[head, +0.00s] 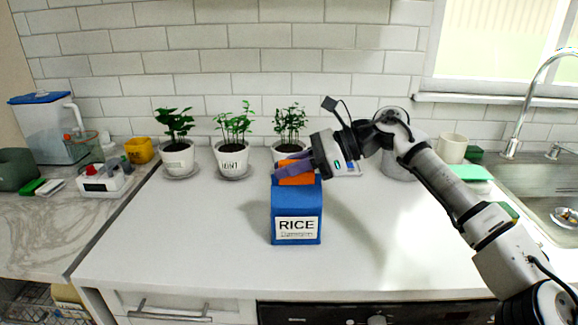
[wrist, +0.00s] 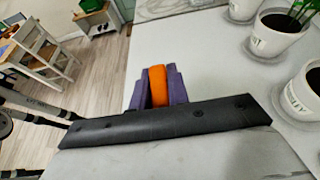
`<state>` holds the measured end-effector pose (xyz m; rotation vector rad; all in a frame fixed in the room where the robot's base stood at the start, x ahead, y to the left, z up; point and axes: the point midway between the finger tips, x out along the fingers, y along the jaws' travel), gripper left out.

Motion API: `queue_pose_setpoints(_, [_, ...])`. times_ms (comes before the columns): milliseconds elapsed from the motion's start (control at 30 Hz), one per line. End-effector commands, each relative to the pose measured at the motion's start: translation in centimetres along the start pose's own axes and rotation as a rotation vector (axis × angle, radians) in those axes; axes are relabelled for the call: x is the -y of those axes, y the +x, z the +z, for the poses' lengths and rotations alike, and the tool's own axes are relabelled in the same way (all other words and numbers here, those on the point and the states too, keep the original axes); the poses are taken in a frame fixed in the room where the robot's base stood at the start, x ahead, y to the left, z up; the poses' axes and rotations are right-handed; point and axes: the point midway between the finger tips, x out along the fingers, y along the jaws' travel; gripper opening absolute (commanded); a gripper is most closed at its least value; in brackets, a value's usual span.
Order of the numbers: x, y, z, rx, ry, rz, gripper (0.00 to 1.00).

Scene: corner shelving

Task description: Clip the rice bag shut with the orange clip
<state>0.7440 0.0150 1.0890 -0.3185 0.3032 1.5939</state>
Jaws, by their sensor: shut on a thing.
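The blue rice bag (head: 297,203) stands upright on the white counter, its RICE label facing me in the head view. The orange clip (head: 298,179) is at the bag's top edge. My gripper (head: 286,170) comes in from the right, its purple fingers shut on the clip. In the wrist view the clip (wrist: 158,84) shows upright between the two purple fingers (wrist: 157,94). I cannot tell whether the clip's jaws are around the bag's top or only in front of or above it. The bag does not show clearly in the wrist view.
Potted plants (head: 233,158) stand along the back wall, one close behind my gripper. A white mug (head: 452,149) and the sink (head: 545,190) are at the right. A yellow container (head: 139,151) is at the left. The counter in front of and left of the bag is clear.

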Motion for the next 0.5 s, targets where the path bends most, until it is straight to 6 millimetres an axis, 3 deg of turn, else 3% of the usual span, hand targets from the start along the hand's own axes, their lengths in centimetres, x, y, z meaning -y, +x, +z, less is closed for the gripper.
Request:
queue_pose_setpoints(67, [-0.01, 0.14, -0.3, 0.0, 0.0, 0.0, 0.0])
queue_pose_setpoints(100, [-0.01, 0.13, -0.28, 0.0, 0.0, 0.0, 0.18])
queue_pose_setpoints(300, [0.0, 0.09, -0.19, 0.0, 0.0, 0.0, 0.42])
queue_pose_setpoints(500, [0.0, 0.09, -0.2, 0.0, 0.0, 0.0, 0.42])
